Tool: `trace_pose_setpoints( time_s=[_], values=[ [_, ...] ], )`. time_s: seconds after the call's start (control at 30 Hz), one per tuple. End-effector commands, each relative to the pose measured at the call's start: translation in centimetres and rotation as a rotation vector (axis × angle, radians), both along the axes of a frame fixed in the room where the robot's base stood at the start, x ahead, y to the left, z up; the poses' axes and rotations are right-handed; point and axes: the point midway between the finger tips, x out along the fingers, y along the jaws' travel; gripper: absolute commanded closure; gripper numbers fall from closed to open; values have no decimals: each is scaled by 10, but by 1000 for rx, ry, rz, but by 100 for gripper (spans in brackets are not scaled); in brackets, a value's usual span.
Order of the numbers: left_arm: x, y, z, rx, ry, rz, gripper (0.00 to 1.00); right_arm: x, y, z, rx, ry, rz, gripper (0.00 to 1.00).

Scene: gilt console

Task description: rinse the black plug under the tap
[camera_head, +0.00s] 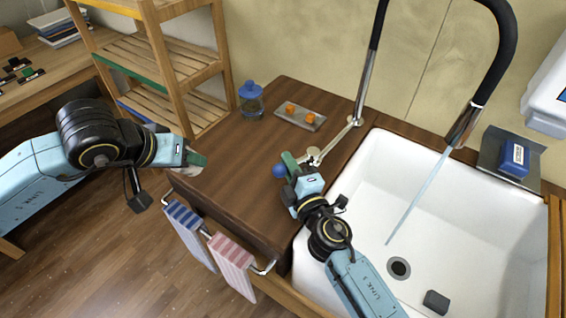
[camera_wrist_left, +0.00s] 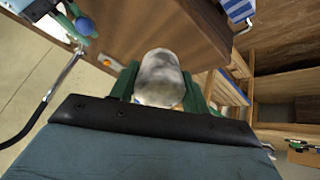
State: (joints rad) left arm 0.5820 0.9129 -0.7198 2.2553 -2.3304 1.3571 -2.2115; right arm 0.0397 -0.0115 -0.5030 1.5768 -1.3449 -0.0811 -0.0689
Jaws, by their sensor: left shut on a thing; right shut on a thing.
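Water (camera_head: 418,197) runs from the black-hosed tap (camera_head: 466,125) into the white sink. A small dark block (camera_head: 436,302), seemingly the black plug, lies on the sink floor right of the drain (camera_head: 398,268), apart from the stream. My left gripper (camera_head: 193,160) is left of the counter, shut on a rounded grey-white thing (camera_wrist_left: 160,78), largely hidden in the head view. My right gripper (camera_head: 292,172) is at the sink's left side, shut on what seems the tap lever (camera_head: 335,141), with a blue knob (camera_head: 279,171) beside its fingers. The grip itself is partly hidden.
A blue sponge-like block (camera_head: 515,158) sits right of the tap. Striped towels (camera_head: 232,262) hang in front. Wooden shelves (camera_head: 170,60) stand behind my left arm.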

Motion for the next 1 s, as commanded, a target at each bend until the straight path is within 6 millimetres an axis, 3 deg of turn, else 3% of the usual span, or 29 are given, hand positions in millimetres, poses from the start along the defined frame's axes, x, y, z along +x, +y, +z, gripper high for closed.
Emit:
trace_pose_setpoints(
  time_s=[0.03, 0.07, 0.23, 0.63, 1.0],
  values=[
    [0, 0, 0, 0, -1, 0, 78, -2, 4, -1, 1, 2, 9, 100],
    [0, 1, 0, 0, -1, 2, 78, -2, 4, -1, 1, 2, 9, 86],
    [-1, 1, 0, 0, -1, 3, 78, -1, 4, -1, 1, 1, 8, 65],
    [-1, 1, 1, 0, -1, 3, 78, -10, -2, -2, 0, 3, 3, 65],
    [-1, 1, -6, 0, -1, 3, 78, -77, -32, -5, 0, 4, 5, 65]
  ],
)
